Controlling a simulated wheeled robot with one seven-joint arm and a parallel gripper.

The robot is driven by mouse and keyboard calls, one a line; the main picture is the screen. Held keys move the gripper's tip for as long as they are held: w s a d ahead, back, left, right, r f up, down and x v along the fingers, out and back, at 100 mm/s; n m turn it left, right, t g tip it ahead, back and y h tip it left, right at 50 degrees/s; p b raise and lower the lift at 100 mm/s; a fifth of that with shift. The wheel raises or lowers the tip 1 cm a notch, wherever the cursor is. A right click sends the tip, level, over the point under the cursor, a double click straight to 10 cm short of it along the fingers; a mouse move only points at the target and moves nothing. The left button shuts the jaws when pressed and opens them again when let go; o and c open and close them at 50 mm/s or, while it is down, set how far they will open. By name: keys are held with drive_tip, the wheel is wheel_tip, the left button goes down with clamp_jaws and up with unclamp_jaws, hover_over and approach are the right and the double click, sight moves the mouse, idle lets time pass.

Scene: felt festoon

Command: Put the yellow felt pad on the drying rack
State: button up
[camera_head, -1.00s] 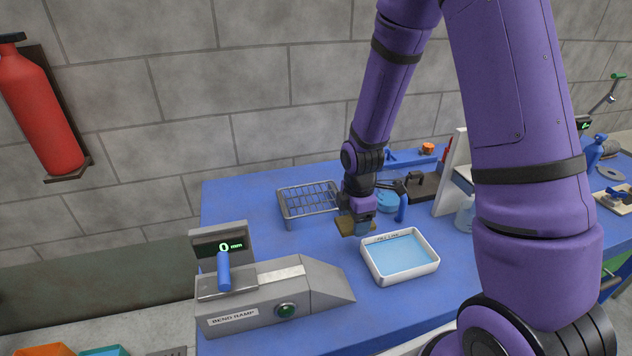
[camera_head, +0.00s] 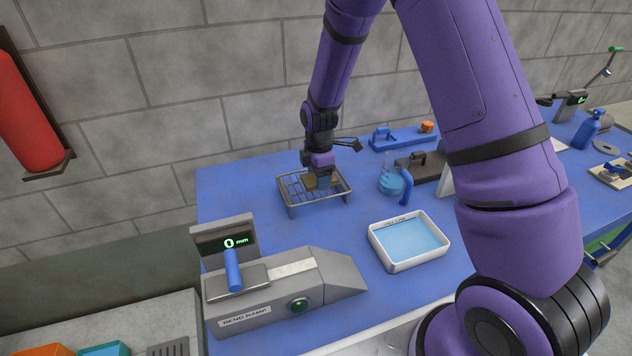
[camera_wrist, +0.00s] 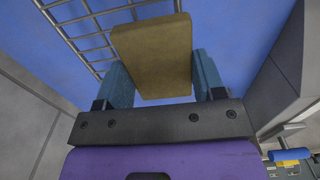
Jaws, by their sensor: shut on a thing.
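The yellow felt pad looks brownish yellow. In the wrist view the pad (camera_wrist: 155,55) sits between the two blue fingers of my gripper (camera_wrist: 160,80), which is shut on it. In the head view the pad (camera_head: 309,182) is partly hidden by my gripper (camera_head: 320,180) and lies over the wire drying rack (camera_head: 289,195). The rack's bars (camera_wrist: 90,20) show beside and behind the pad in the wrist view. I cannot tell whether the pad touches the bars.
A white tray of blue liquid (camera_head: 377,246) stands right of the rack. A grey bend ramp (camera_head: 335,275) stands in front. A jug with blue liquid (camera_head: 390,183) and a dark block (camera_head: 425,168) stand to the right. Blue tabletop (camera_head: 235,190) is clear left of the rack.

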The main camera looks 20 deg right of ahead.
drive_tip(key=shift+w+a+f, duration=0.1)
drive_tip(key=shift+w+a, duration=0.05)
drive_tip(key=shift+w, duration=0.6)
drive_tip(key=shift+f, duration=1.75)
drive_tip(key=shift+f, duration=0.15)
drive_tip(key=o, duration=1)
